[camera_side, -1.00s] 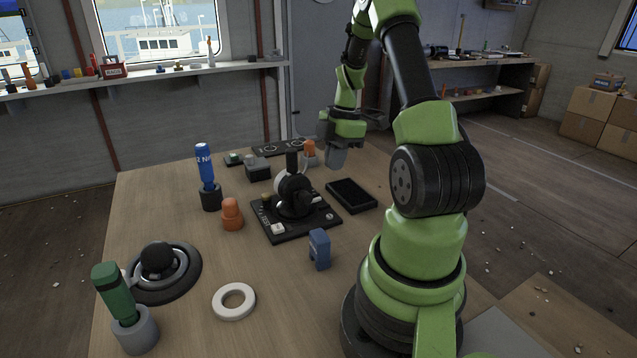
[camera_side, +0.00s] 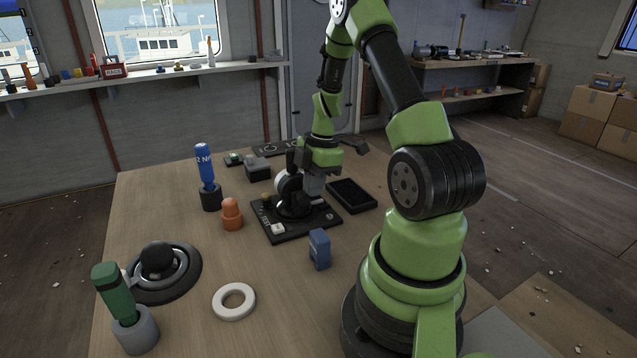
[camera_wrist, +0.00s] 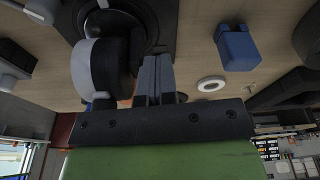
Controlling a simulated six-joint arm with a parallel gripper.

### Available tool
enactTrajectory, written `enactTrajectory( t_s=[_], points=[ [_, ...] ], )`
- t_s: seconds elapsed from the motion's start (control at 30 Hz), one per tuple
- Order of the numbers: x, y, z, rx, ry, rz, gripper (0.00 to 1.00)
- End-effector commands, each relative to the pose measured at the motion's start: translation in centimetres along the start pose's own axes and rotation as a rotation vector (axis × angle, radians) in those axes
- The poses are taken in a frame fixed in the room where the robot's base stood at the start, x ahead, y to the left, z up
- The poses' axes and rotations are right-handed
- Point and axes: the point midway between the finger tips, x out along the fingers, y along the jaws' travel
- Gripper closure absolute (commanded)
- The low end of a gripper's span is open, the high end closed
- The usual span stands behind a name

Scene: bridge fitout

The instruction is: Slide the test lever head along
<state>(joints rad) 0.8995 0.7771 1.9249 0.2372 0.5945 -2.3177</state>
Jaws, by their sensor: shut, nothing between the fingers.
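The test lever unit sits mid-table on a square black base plate (camera_side: 275,230), with a rounded black and white body (camera_side: 287,192) on it. In the side view its lever head is largely hidden by my gripper (camera_side: 310,190), which is low at the unit's right side. In the wrist view my gripper (camera_wrist: 153,85) has its fingers together and empty, beside the round black and grey body (camera_wrist: 95,62). I cannot tell whether the fingers touch it.
A black tray (camera_side: 352,195) lies right of the unit. A white ring (camera_side: 234,316) lies on clear table near the front.

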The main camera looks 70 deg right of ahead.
Motion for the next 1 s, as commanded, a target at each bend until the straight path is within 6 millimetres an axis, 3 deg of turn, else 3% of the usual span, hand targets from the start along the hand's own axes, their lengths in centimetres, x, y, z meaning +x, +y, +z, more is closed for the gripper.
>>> enactTrajectory(
  t_s=[0.3,0.47,0.63,0.8,1.0],
  points=[
    [0.5,-0.5,-0.3,-0.005,0.002,-0.017,1.0],
    [-0.1,-0.6,0.5,-0.001,0.001,-0.013,1.0],
    [-2.4,-0.8,3.1,0.005,-0.001,0.003,1.0],
    [-6.7,-0.7,2.9,-0.002,-0.004,0.009,1.0],
    [-10.5,-0.9,2.9,-0.001,-0.003,0.007,1.0]
  ],
)
